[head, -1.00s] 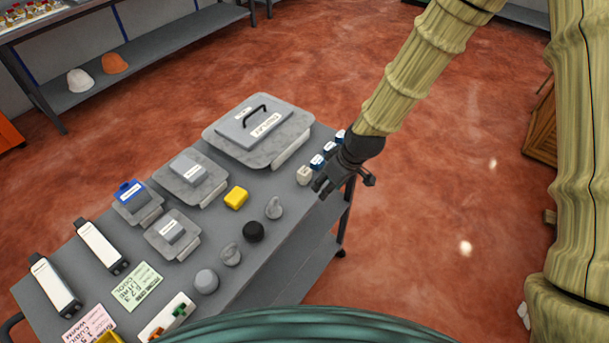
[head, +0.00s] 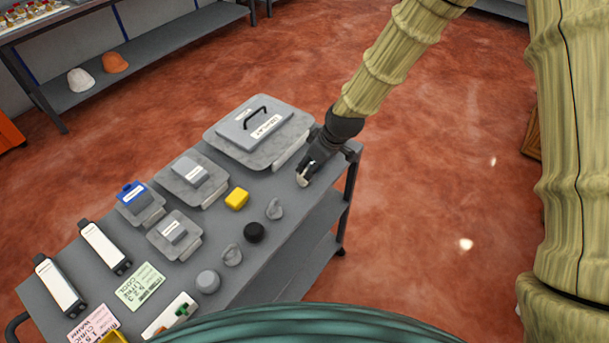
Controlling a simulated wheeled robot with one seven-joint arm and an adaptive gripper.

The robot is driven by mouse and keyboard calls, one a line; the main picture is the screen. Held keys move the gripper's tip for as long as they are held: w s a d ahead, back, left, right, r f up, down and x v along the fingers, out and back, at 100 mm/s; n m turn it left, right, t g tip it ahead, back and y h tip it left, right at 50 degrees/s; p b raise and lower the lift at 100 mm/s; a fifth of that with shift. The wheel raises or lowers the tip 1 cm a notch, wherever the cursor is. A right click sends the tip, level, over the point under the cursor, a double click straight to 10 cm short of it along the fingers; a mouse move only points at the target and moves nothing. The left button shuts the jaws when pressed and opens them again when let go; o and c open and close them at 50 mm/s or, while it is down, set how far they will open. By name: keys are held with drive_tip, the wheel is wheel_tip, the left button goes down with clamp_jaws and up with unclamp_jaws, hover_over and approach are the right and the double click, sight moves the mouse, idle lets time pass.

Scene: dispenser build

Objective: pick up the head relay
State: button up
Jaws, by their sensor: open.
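A small cream block (head: 302,178) stands near the right end of the grey cart top. The other blocks of the row, white and blue, are hidden behind my gripper and wrist.
A large grey lidded tray (head: 222,148) with a black handle is close left of my gripper. A grey knob (head: 274,209), a black knob (head: 254,232) and a yellow block (head: 237,198) stand in front. The cart's right edge is close by, with open floor beyond.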

sight(305, 172)
drive_tip(key=shift+a+p+x, duration=0.25)
drive_tip(key=shift+p+x, duration=1)
drive_tip(key=shift+x, duration=0.3)
drive_tip(key=shift+p+x, duration=0.35)
drive_tip(key=shift+x, duration=0.75)
drive_tip(key=shift+s, duration=0.1)
drive_tip(key=c, duration=0.7)
